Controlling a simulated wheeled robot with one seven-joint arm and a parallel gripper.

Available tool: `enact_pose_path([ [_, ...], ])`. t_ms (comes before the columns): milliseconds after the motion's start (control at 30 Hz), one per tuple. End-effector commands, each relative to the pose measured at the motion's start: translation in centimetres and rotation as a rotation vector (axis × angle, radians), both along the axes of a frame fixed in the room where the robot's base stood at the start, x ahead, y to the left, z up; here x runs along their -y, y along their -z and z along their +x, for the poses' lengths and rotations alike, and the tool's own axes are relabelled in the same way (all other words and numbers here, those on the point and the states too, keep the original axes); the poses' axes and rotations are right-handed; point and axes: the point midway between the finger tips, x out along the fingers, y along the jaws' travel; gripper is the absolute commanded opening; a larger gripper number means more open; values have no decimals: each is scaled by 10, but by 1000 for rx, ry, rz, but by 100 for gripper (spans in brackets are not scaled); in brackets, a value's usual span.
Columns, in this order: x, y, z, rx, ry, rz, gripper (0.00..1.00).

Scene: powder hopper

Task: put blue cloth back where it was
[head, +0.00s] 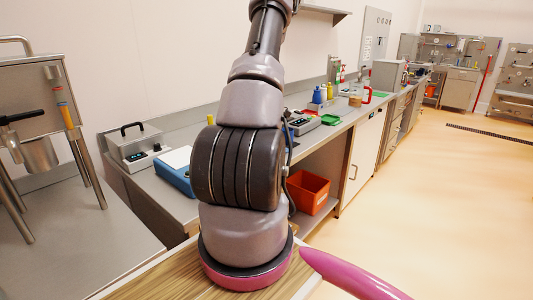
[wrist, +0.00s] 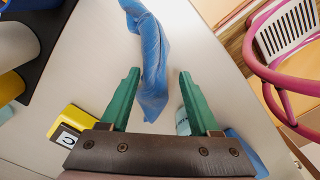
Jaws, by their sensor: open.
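The blue cloth (wrist: 152,60) lies crumpled in a long narrow strip on a pale surface in the wrist view. It runs from the top edge down to between my fingers in the picture. My gripper (wrist: 159,74) has two green fingers spread wide apart, one on each side of the cloth's lower part. I cannot tell how far above the cloth the fingertips are. I do not make out the cloth or my gripper in the head view, where my arm fills the middle.
In the wrist view, a yellow block with a C label (wrist: 72,126) lies left of my gripper. White (wrist: 18,44) and yellow (wrist: 11,86) rounded things stand on a dark base at the left. A blue piece (wrist: 247,155) shows lower right. The head view shows an orange bin (head: 308,192) under the counter.

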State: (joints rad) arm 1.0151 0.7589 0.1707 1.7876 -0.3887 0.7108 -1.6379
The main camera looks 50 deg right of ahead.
Motion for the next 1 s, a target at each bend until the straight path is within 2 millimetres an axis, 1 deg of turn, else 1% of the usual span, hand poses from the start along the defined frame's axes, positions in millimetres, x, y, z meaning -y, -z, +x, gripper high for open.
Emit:
enact_pose_path([
  [33,-1,-6,-1,1,0,-1,62],
  [100,-3,-12,-3,1,-1,-1,62],
  [267,-6,-22,-6,1,0,-1,62],
  [500,-18,-65,-20,2,1,-4,62],
  [600,-22,-78,-24,1,1,-2,62],
  [767,-24,-84,-26,0,0,0,62],
  [867,-24,-83,-25,-1,0,1,28],
  [900,-23,-82,-24,-1,0,1,13],
  [933,-22,-80,-22,-1,0,1,1],
  [1000,-18,-75,-16,0,0,1,0],
])
